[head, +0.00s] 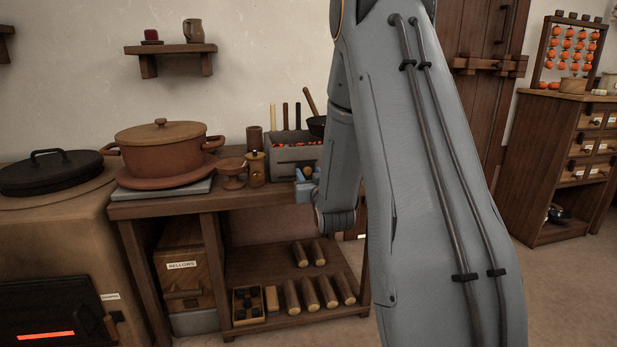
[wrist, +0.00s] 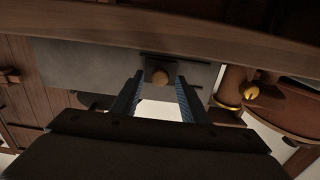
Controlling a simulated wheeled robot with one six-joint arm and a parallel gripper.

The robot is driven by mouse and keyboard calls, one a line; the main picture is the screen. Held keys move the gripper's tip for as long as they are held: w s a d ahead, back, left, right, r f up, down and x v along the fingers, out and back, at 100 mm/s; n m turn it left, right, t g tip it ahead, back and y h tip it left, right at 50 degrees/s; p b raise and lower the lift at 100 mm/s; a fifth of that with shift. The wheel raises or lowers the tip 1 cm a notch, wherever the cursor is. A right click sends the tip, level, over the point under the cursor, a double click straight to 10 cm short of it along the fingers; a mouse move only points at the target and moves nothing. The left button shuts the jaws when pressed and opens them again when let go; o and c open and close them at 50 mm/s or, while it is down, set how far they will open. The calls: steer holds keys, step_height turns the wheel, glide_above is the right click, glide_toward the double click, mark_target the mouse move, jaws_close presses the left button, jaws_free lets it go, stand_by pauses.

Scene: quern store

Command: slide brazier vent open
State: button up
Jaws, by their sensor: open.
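The brazier (head: 290,153) is a grey box with glowing coals, standing on the wooden bench beside the wall. A round wooden knob (head: 307,171) shows on its front, just above my gripper (head: 304,186). In the wrist view the knob (wrist: 158,77) stands out from the grey brazier face (wrist: 85,65), by a dark strip. My gripper (wrist: 159,88) is open, with one finger on each side of the knob. A gap shows beside the knob; I cannot tell whether either finger touches it. My arm hides the right part of the brazier in the head view.
A small brass-trimmed canister (head: 256,168) and a footed bowl (head: 231,173) stand close left of the brazier. A pan (head: 317,126) sits at its top right. A lidded clay pot (head: 160,148) is farther left. Several wooden rolls (head: 308,294) lie on the shelf below.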

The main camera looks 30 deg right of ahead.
steer(key=shift+w+d, duration=0.15)
steer(key=shift+w, duration=0.35)
jaws_close()
